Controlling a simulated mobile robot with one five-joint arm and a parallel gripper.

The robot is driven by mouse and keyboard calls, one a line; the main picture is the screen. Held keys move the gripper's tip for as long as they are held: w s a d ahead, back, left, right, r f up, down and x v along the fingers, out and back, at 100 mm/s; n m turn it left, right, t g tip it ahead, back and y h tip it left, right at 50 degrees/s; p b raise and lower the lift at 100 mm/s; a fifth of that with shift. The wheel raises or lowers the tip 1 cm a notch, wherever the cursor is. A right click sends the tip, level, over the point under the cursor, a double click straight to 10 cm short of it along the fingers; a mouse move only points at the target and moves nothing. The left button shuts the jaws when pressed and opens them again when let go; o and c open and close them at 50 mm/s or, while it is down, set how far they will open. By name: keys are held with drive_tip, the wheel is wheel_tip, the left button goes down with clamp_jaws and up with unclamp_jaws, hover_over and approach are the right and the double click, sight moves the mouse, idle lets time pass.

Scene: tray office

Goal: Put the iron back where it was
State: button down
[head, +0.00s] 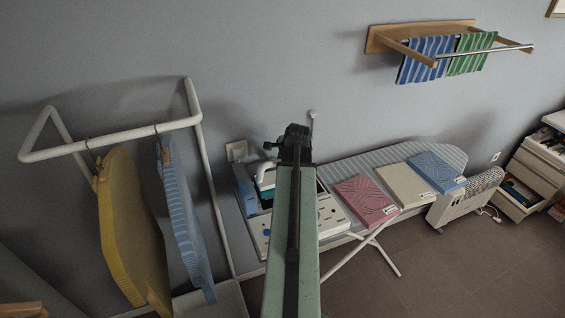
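An iron (265,178) with a white handle appears just left of my arm, at the left end of the ironing board (345,165). Its lower part looks teal and is partly hidden. My gripper (296,135) is a dark shape at the far end of my green arm, seen from behind, near the wall and to the right of the iron. I cannot tell whether its fingers are open or shut, or whether it touches anything. My arm hides part of the board and of a white panel with dark holes (333,216).
Pink (366,200), cream (405,186) and blue (437,172) flat packs lie on the board. A heater (466,197) stands at its right. A white rack (110,142) with yellow and blue hanging items stands left. A towel rail (470,47) is on the wall. Floor is clear lower right.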

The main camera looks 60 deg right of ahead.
wheel_tip(320, 180, down, 3)
drive_tip(key=shift+r+b, duration=0.1)
drive_tip(key=shift+b, duration=0.8)
drive_tip(key=shift+r, duration=0.15)
drive_tip(key=c, duration=1.1)
unclamp_jaws()
drive_tip(key=shift+c, duration=0.2)
